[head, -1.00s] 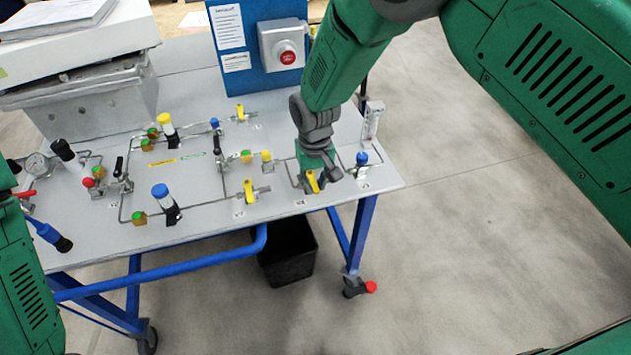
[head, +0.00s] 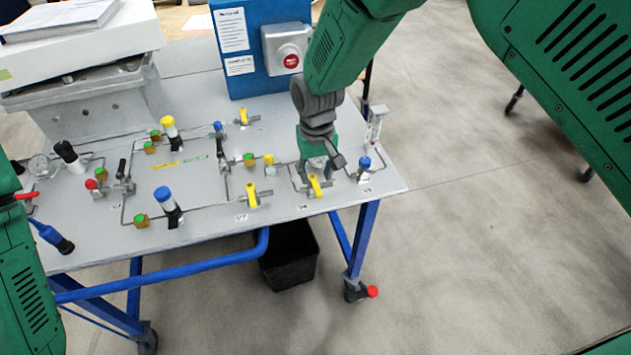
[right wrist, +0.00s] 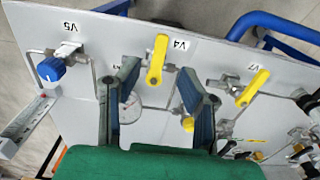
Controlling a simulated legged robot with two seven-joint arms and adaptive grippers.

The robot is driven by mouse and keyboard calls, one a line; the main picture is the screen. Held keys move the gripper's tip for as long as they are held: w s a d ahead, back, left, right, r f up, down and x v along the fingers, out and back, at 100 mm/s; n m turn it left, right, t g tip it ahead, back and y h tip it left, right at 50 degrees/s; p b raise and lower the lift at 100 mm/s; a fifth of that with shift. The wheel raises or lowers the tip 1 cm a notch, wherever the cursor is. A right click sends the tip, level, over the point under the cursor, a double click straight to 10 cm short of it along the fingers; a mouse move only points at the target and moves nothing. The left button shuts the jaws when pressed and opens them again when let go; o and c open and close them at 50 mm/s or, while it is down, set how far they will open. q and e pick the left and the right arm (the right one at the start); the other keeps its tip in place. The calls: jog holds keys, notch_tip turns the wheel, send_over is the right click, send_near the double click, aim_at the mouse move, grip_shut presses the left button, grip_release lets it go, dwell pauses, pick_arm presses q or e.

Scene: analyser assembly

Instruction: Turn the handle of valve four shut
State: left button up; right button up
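The yellow handle of valve four (head: 315,186) is near the front right edge of the grey panel. In the right wrist view the yellow handle (right wrist: 157,60) stands roughly upright in the picture, beside the label V4 (right wrist: 181,44). My right gripper (head: 319,163) is just behind and above the handle in the head view. In the right wrist view my right gripper (right wrist: 158,72) is open, with one finger on each side of the handle's line and empty space between them. Contact with the handle cannot be seen. My left gripper is out of view; only my left arm shows.
A blue-knobbed valve (head: 364,166) and a flow meter (head: 376,122) stand close to the right. Another yellow handle (head: 252,195) is to the left. A blue box with a red button (head: 291,60) stands behind. Thin pipes run between the valves.

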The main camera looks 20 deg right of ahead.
aim_at(316, 188)
notch_tip(316, 188, up, 8)
dwell(0.5)
